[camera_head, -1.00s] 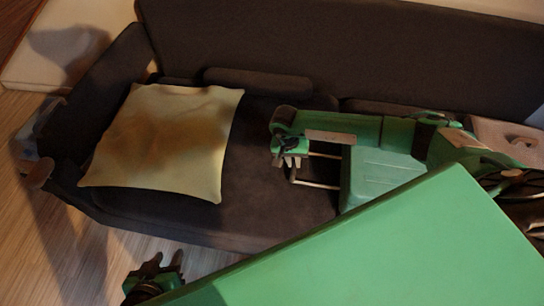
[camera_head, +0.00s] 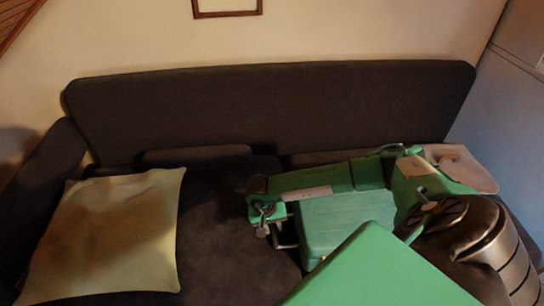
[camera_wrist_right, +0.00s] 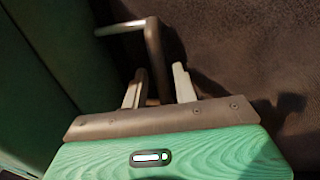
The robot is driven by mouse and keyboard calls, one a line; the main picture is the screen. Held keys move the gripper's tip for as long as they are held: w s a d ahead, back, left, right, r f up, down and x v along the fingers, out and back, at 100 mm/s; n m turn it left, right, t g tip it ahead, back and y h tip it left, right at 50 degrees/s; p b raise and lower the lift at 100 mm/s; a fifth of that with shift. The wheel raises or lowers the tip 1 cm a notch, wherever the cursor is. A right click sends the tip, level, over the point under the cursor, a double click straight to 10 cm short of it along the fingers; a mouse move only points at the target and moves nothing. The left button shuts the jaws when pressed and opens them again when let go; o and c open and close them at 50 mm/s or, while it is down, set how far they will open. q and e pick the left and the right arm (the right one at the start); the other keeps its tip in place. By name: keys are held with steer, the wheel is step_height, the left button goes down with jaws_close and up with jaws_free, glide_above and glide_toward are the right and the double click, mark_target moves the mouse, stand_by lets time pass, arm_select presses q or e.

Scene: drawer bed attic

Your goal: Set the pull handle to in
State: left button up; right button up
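The teal suitcase (camera_head: 345,222) lies on the dark sofa, partly behind my right arm. Its pull handle (camera_head: 286,232) sticks out from its left side, apart from the body, so it looks extended. In the right wrist view the handle is a thin metal bar with a bend (camera_wrist_right: 153,38), and the dark green suitcase side (camera_wrist_right: 35,85) is at the left. My right gripper (camera_head: 264,222) is at the handle's outer end. Its fingers (camera_wrist_right: 159,82) are apart, with the bar running down between or just behind them; contact cannot be told. My left gripper is out of view.
A cream cushion (camera_head: 105,235) lies on the sofa at the left. The sofa backrest (camera_head: 270,110) runs along the wall. The seat between cushion and gripper is clear.

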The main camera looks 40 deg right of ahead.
steer(key=shift+o, duration=0.6)
steer(key=shift+r, duration=0.1)
